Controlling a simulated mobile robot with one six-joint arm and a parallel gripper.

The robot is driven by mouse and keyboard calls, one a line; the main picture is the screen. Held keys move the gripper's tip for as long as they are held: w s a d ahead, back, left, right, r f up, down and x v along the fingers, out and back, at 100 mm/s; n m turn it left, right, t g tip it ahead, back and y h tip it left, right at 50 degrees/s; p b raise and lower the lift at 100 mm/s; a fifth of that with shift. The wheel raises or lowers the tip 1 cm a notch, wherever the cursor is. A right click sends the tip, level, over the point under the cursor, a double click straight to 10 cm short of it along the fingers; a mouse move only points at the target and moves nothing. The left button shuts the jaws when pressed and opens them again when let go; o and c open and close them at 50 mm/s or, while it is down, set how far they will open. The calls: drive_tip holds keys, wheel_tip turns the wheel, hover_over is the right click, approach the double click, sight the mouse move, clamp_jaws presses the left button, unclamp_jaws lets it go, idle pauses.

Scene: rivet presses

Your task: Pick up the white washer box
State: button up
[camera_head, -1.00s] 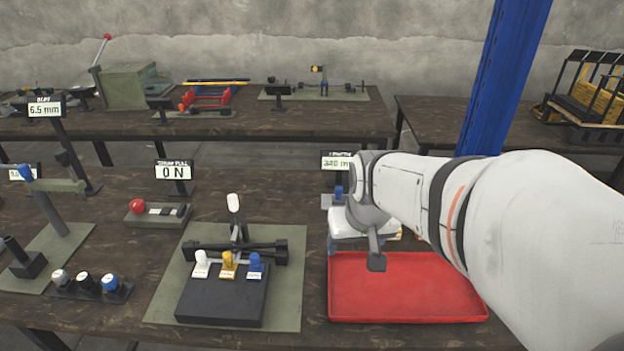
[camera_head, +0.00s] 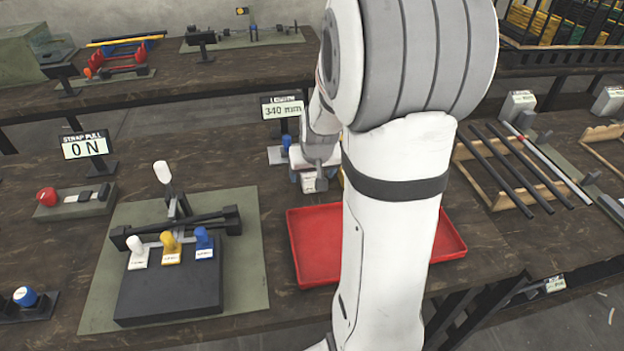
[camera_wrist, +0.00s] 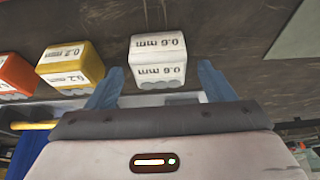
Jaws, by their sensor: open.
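The white washer box (camera_wrist: 158,60), marked 0.6 mm, stands in the wrist view between and slightly beyond my two blue fingertips. My gripper (camera_wrist: 160,72) is open, with one finger to each side of the box and a visible gap on both sides. I cannot tell how deep the fingers reach along it. In the head view my gripper (camera_head: 316,172) is low behind the red tray, and my arm hides much of that area. A yellow box (camera_wrist: 72,66) marked 0.2 and an orange box (camera_wrist: 14,76) stand to the left in the wrist view.
The red tray (camera_head: 311,247) lies in front, partly hidden by my arm. A 340 mm display (camera_head: 283,108) stands just behind the gripper. A press fixture (camera_head: 170,285) with white, yellow and blue knobs is to the left. A rod rack (camera_head: 482,180) is to the right.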

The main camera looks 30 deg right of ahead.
drive_tip(key=shift+x, duration=0.8)
drive_tip(key=shift+s, duration=0.1)
drive_tip(key=c, duration=1.1)
